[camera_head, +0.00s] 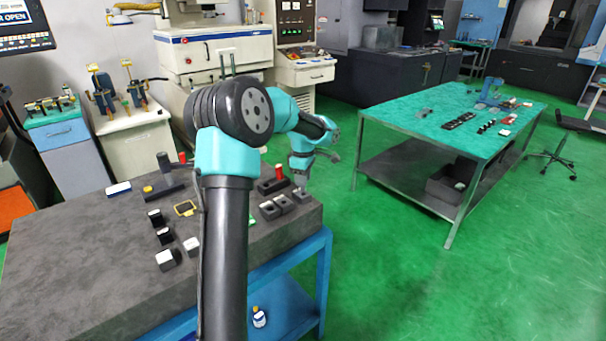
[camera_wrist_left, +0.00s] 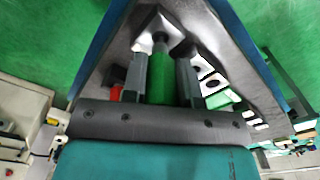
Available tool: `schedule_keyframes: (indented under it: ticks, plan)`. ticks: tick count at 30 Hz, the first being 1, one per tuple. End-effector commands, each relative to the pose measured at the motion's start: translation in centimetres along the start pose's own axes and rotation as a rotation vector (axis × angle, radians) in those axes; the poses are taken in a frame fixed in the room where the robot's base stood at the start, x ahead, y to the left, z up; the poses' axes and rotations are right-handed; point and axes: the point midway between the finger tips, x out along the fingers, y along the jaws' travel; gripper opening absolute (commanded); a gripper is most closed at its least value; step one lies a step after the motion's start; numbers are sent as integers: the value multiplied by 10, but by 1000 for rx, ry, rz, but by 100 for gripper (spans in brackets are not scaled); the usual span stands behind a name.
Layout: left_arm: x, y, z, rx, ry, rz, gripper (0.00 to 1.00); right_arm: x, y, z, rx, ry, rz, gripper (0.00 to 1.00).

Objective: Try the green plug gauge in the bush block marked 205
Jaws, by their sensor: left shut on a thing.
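My left gripper (camera_head: 301,182) is at the right end of the dark stone slab, just above a grey bush block (camera_head: 303,196) near the slab's corner. In the left wrist view the gripper (camera_wrist_left: 160,62) is shut on the green plug gauge (camera_wrist_left: 160,82). The gauge's grey tip points at the dark bore of that block (camera_wrist_left: 146,24). I cannot tell whether the tip has entered the bore. Two more bush blocks, one nearer (camera_head: 268,210) and one in the middle (camera_head: 284,202), stand to the left in a row. The number markings are not legible. My right gripper is not in view.
A dark rack with a red-topped gauge (camera_head: 279,171) stands just behind the blocks. Several black and white pieces (camera_head: 166,259) lie on the slab (camera_head: 90,245) at left. The slab's right edge is close to the gripper. A green-topped table (camera_head: 420,125) stands apart at right.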

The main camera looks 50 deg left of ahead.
Motion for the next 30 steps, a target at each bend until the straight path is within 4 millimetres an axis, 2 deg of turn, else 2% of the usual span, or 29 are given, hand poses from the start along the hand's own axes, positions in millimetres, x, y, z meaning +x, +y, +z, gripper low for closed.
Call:
schedule_keyframes:
  ticks: [9,30]
  plan:
    - [13,0,0,1,0,-1,2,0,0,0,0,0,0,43]
    - [14,0,0,1,0,0,2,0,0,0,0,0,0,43]
